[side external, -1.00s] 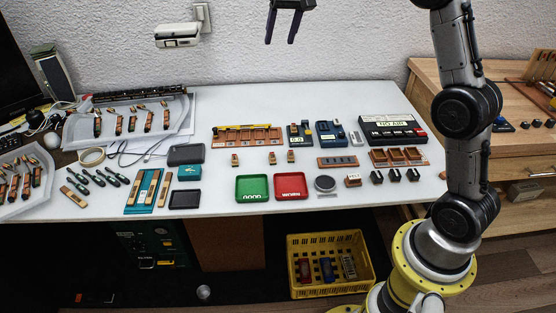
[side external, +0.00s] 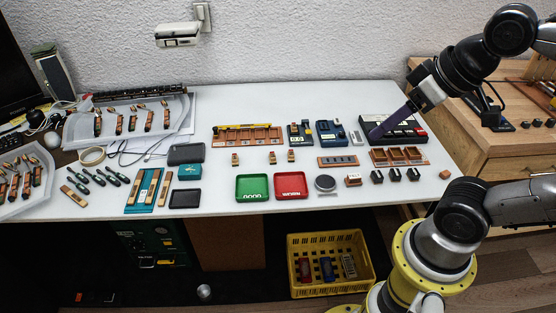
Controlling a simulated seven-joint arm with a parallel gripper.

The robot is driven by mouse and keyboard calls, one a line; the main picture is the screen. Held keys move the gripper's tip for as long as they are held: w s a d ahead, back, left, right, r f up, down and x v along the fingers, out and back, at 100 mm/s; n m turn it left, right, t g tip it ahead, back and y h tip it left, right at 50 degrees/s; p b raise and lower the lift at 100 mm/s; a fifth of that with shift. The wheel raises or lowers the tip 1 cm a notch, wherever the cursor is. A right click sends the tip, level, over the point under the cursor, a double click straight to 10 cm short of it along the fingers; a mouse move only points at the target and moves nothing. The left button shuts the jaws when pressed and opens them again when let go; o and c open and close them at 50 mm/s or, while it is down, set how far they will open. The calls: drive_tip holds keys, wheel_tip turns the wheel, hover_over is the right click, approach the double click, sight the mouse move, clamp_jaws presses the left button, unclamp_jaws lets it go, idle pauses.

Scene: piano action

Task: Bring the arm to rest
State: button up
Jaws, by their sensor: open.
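My gripper (side external: 376,134) is at the right side of the white table, pointing down and to the left. Its purple fingers appear in front of the black box with the NO AIR label (side external: 383,118) and hide part of it. The fingers overlap in this view, and nothing shows held between them. The jaws are open. I cannot tell whether the fingertips touch the box or hang in front of it.
The white table (side external: 300,95) is bare along the back middle. A green tray (side external: 252,188) and a red tray (side external: 291,185) lie near its front edge. A small brown block (side external: 445,174) sits at the right edge. A yellow crate (side external: 330,288) stands below.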

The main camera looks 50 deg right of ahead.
drive_tip(key=f, duration=0.1)
drive_tip(key=s+f, duration=0.1)
drive_tip(key=f, duration=0.1)
drive_tip(key=shift+n, duration=0.4)
